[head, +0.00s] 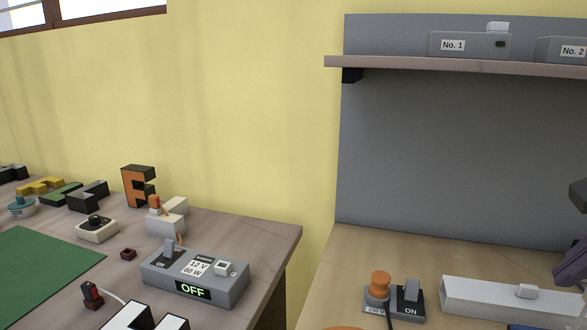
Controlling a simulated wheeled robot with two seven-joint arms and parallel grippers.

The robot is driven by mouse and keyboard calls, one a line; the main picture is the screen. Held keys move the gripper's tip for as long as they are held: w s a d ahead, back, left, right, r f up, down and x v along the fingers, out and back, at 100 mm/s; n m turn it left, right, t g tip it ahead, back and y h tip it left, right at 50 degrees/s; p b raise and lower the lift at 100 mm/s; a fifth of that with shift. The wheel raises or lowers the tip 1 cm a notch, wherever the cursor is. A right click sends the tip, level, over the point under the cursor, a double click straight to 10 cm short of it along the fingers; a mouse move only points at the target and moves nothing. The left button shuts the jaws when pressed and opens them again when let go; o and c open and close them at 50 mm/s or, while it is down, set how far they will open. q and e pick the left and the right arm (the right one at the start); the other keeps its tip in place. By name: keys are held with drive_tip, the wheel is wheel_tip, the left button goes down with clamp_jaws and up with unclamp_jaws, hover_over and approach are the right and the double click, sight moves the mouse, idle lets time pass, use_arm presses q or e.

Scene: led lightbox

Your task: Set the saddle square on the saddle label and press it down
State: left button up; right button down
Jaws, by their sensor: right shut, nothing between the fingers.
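I cannot pick out the saddle or a saddle label for certain in the head view. A long light-grey channel (500,298) lies on the right bench with a small white block (530,291) on top, which I cannot identify. My right gripper (563,272) shows only in part at the right edge, above and behind the channel's right end. It is shut and empty, apart from the white block. My left gripper is not in view.
A grey supply box (195,275) reading OFF stands on the left table, near a green mat (45,270) and several block letters. An orange-knobbed switch unit (395,298) stands left of the channel. A shelf (450,66) overhangs the bench. A gap separates the tables.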

drive_tip(key=f+b, duration=0.1)
drive_tip(key=b, duration=0.5)
hover_over(535, 327)
drive_tip(key=s, duration=0.2)
drive_tip(key=shift+a+f, duration=0.15)
drive_tip(key=shift+f, duration=0.95)
drive_tip(key=shift+a+f, duration=0.15)
drive_tip(key=shift+f, duration=1.2)
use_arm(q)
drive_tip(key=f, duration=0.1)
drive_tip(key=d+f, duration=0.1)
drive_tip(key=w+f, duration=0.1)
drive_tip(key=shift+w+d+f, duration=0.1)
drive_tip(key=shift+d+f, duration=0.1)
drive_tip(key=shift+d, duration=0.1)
use_arm(e)
drive_tip(key=shift+w, duration=0.1)
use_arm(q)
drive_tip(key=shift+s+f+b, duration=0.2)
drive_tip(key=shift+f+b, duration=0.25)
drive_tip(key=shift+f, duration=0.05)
use_arm(e)
drive_tip(key=shift+f, duration=0.3)
use_arm(q)
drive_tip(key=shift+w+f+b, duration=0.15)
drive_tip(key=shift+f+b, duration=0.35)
drive_tip(key=shift+b, duration=0.05)
use_arm(e)
drive_tip(key=shift+f, duration=0.5)
